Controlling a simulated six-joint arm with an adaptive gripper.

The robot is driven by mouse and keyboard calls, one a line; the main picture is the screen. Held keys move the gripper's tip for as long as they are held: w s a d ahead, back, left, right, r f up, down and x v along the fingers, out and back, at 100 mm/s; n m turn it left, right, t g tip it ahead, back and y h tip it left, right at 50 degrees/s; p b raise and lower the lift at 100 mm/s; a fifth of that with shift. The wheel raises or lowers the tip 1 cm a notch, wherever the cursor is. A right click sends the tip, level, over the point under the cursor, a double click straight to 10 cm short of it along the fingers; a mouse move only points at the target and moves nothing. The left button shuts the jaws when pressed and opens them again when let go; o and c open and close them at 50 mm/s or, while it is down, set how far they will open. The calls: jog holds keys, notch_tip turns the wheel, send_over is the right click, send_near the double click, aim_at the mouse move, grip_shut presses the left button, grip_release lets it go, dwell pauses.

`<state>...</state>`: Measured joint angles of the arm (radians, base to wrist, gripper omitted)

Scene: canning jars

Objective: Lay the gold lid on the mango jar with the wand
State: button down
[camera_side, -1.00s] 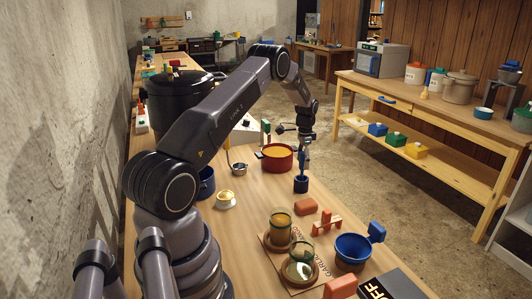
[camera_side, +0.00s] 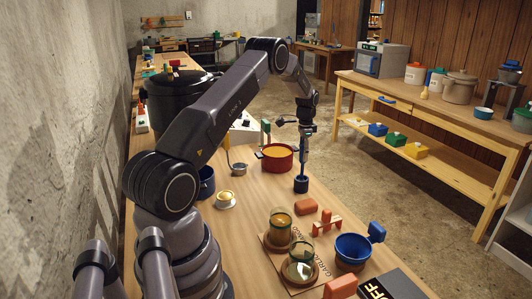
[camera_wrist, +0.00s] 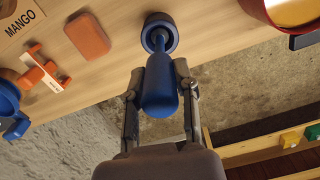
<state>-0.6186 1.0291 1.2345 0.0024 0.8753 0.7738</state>
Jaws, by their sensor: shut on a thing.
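The blue wand (camera_wrist: 160,90) is upright, with its handle between the two fingers of my gripper (camera_wrist: 160,100). My gripper (camera_side: 304,152) is shut on it. The wand's lower end is at a dark blue round holder (camera_side: 301,186) on the bench; I cannot tell whether it is clear of it. Two glass jars stand on a wooden board (camera_side: 275,262) marked GARLIC and MANGO. The farther one (camera_side: 280,226), beside the MANGO lettering, seems to be the mango jar. A small gold-yellow round thing (camera_side: 225,195) sits on a pale dish; I cannot tell whether it is the gold lid.
A red pot (camera_side: 277,158) with orange contents stands behind the holder. A blue pan (camera_side: 353,250), an orange block (camera_side: 306,207) and an orange rack (camera_side: 326,222) lie near the jars. A large black pot (camera_side: 175,100) stands at the back left. Bench between dish and holder is clear.

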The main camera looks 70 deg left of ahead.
notch_tip(320, 180, up, 6)
jog(key=shift+f, duration=0.25)
jog(key=s+a+r+n, duration=0.1)
jog(key=s+n, duration=0.3)
jog(key=s, duration=0.9)
jog(key=s+a+r+n, duration=0.1)
jog(key=s+n, duration=0.4)
jog(key=s, duration=0.9)
jog(key=shift+s+a, duration=0.25)
jog(key=shift+s, duration=0.05)
jog(key=shift+f, duration=0.1)
jog(key=shift+f, duration=2.45)
jog(key=shift+f, duration=1)
jog(key=shift+r, duration=0.1)
